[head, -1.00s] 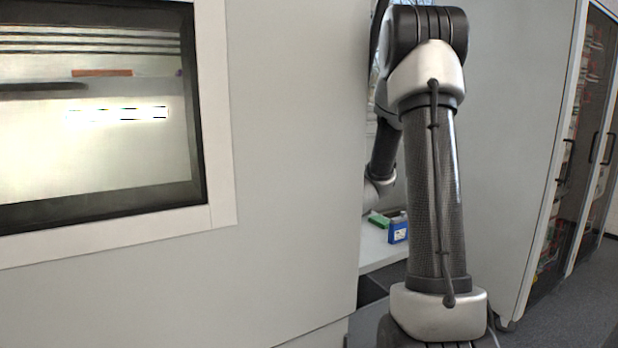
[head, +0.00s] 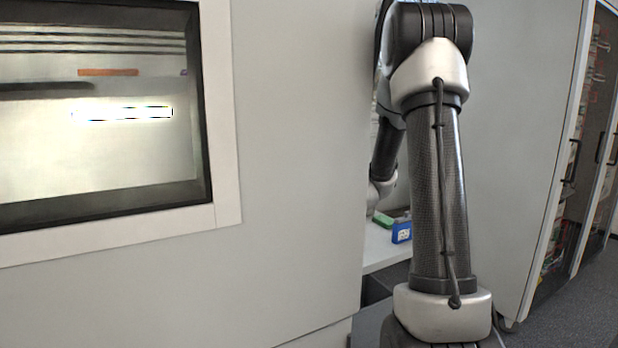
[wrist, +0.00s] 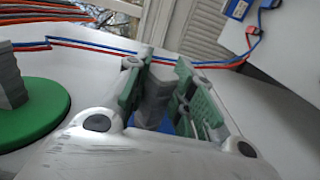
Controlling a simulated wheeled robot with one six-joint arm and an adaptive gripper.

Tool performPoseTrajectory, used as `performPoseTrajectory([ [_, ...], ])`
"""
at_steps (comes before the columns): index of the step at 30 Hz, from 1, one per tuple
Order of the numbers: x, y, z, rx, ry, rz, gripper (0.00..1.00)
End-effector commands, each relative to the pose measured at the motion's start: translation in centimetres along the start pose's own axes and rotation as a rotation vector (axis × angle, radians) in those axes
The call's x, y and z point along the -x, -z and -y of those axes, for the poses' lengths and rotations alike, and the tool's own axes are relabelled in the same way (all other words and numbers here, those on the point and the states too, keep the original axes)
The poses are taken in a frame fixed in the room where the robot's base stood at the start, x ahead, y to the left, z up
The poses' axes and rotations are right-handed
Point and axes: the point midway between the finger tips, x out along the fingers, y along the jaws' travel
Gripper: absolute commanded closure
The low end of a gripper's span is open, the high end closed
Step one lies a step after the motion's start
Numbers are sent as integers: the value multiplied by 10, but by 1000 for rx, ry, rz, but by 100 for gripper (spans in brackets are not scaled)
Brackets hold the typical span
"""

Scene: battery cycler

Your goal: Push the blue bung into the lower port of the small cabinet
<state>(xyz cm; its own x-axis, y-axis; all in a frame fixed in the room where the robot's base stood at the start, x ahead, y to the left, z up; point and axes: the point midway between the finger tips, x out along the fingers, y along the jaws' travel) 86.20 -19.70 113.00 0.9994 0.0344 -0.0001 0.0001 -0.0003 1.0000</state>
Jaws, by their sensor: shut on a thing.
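In the wrist view my gripper (wrist: 162,98) is shut on a grey upright grip (wrist: 156,92). Patches of blue show below it between the green finger pads, which fits the blue bung (wrist: 146,122); most of the bung is hidden by the fingers and gripper body. A green disc with a similar grey grip (wrist: 35,115) stands to the left, apart from my gripper. I cannot make out the lower port of the small cabinet in either view. In the head view my gripper is hidden behind the large pale housing and my arm.
Red and blue cables (wrist: 95,46) run across behind my gripper. A louvred panel (wrist: 190,30) stands beyond. A blue block (head: 402,232) and a green item (head: 383,218) lie on a white surface (head: 378,250). The large pale housing (head: 300,170) stands left of my arm.

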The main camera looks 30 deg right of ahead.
Motion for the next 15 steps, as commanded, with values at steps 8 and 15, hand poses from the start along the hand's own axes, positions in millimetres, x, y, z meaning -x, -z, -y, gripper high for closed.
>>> performPoseTrajectory([
  [8,0,6,-1,0,-2,0,100],
  [15,0,10,-1,0,-2,-1,100],
])
